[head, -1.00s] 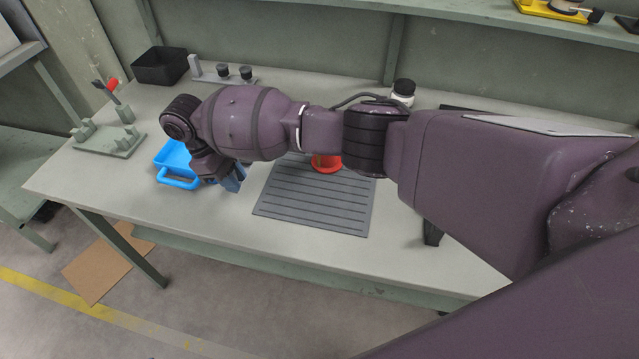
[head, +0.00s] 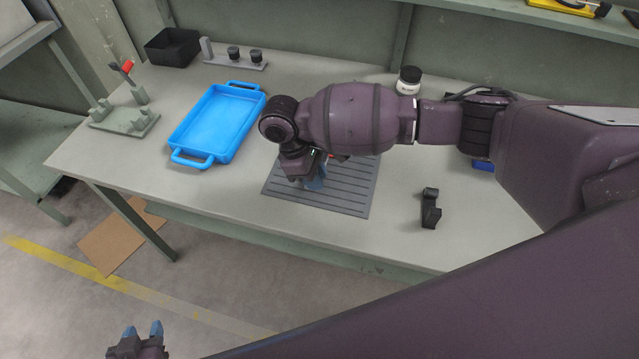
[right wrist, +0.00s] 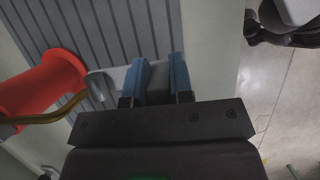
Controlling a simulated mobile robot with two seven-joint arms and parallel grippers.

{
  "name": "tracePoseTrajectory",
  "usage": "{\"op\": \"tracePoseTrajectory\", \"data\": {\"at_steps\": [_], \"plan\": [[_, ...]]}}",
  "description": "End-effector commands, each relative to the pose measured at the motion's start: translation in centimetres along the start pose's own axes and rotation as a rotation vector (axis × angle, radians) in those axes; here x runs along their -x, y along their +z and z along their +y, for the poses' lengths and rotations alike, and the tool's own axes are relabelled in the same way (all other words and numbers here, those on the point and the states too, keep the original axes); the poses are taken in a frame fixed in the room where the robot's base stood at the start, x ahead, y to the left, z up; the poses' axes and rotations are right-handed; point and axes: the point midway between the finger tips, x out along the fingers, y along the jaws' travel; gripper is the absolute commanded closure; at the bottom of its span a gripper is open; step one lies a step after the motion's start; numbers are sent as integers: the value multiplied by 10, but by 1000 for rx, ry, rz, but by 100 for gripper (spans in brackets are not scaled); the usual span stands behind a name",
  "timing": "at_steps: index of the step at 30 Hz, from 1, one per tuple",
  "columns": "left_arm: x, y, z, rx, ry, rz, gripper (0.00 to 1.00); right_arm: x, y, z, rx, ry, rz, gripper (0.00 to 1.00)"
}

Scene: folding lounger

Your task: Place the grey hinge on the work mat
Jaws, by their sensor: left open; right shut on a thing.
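The grey ribbed work mat (head: 345,200) lies on the table near its front edge; it also shows in the right wrist view (right wrist: 115,25). My right gripper (head: 316,180) is over the mat. In the right wrist view its blue fingers (right wrist: 159,78) are shut on a light grey piece, which I take for the grey hinge (right wrist: 112,78). A rounded end of the hinge sticks out to the left of the fingers; the rest is hidden. I cannot tell whether it touches the mat. My left gripper (head: 142,335) is open and empty, low at the bottom left, away from the table.
A red spool-like thing (right wrist: 42,84) is beside the hinge, mostly hidden by my arm in the head view. An empty blue tray (head: 215,130) stands left of the mat. A black bracket (head: 431,210) is right of it, and a white jar (head: 408,82) behind.

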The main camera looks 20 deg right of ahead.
Motion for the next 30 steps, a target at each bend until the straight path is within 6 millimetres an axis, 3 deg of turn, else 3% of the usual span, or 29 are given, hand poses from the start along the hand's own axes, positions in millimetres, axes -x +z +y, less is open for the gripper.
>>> {"op": "tracePoseTrajectory", "data": {"at_steps": [5,15,26,27,30], "plan": [[-1,-4,0,0,1,7,57,-4,7,0,0,0,1,100],[-4,3,1,-1,2,1,57,-37,-6,0,-1,-1,-1,100],[-2,6,1,1,0,-5,57,-38,-7,0,-1,0,1,100],[-2,7,1,1,0,-6,57,-38,-7,0,-1,0,1,73],[-1,8,1,2,0,-9,57,-38,-7,0,0,0,1,58]]}}
